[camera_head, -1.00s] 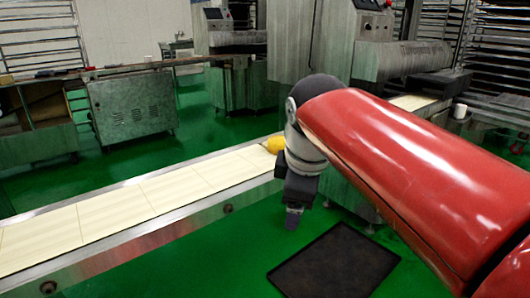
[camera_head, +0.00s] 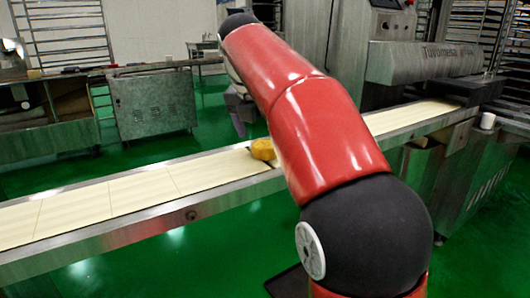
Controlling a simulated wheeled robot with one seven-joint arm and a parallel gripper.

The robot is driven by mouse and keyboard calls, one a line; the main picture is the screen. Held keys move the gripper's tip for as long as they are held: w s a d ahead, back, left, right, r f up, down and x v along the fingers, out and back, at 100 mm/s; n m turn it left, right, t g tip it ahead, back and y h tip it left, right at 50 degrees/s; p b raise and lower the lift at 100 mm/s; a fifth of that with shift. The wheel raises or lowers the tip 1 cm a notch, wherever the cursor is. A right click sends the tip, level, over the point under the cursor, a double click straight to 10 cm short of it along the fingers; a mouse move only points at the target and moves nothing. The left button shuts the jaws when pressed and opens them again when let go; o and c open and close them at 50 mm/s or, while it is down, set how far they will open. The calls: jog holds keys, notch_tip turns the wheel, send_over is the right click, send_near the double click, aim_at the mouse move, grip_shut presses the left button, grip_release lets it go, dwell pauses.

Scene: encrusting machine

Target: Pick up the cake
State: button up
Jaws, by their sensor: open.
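The cake (camera_head: 262,149) is a small golden-yellow piece on the pale conveyor belt (camera_head: 140,194), near the middle of the picture. My red arm covers the belt just right of it and may hide part of it. My gripper (camera_head: 241,128) shows beyond the arm, grey and pointing down, up and to the left of the cake in the picture. It is open and holds nothing that I can see. Its fingers are small and partly hidden, and I cannot tell its exact distance from the cake.
The belt's metal side rail (camera_head: 190,213) runs along its near edge. A large machine (camera_head: 425,60) stands at the right, with a white cup (camera_head: 488,121) beside it. A metal cabinet (camera_head: 152,105) stands behind. A dark tray (camera_head: 284,284) lies low, mostly behind my arm.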

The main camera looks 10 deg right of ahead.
aim_at(263, 145)
jog(key=b+x, duration=0.1)
jog(key=x, duration=0.3)
jog(key=shift+w+f, duration=0.15)
jog(key=shift+f, duration=0.05)
jog(key=shift+r, duration=0.1)
jog(key=c, duration=1.1)
